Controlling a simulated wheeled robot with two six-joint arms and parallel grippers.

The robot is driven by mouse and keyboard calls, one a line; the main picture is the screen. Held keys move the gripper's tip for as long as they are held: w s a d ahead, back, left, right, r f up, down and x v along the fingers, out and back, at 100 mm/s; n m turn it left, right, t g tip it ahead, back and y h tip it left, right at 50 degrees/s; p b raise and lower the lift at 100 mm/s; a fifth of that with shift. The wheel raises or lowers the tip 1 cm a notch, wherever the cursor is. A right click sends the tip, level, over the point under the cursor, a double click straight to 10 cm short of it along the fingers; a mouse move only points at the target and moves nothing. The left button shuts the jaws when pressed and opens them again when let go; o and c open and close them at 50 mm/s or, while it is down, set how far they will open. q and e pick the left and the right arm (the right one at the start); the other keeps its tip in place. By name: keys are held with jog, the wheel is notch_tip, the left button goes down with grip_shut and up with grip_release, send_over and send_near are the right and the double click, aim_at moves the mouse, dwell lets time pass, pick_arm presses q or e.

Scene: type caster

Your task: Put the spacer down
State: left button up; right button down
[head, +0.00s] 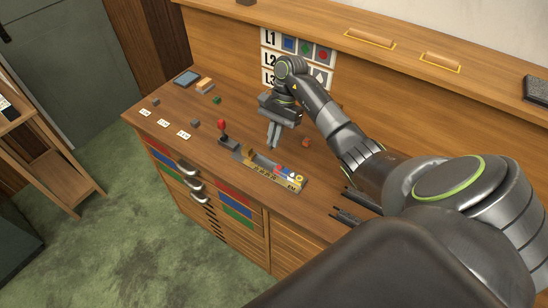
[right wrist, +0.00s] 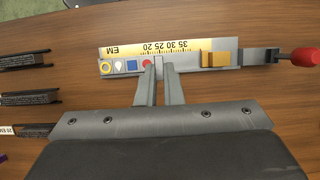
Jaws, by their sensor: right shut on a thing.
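My right gripper (head: 272,146) reaches down over the composing stick (head: 289,182) on the bench top. In the right wrist view its fingers (right wrist: 158,82) are closed together on a thin grey piece, the spacer (right wrist: 158,64), which is mostly hidden between the tips. The tips are at the stick, just right of the red-dot sort (right wrist: 147,63) in the picture. Whether the spacer touches the stick's floor I cannot tell. A yellow ring, a white and a blue sort (right wrist: 131,65) stand in line beside the red one. My left gripper is not in view.
A brass slide (right wrist: 215,58) and a red-knobbed lever (head: 222,127) are at the stick's other end. Dark labelled strips (right wrist: 26,97) lie to one side. A small brown cube (head: 306,142) and a grey block (head: 195,123) stand nearby. A backboard with symbol cards (head: 288,44) rises behind.

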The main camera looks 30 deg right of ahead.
notch_tip(320, 180, down, 6)
jog(key=b, duration=0.4)
jog(key=shift+b, duration=0.4)
jog(key=shift+f+b, duration=0.4)
jog(key=shift+f, duration=0.15)
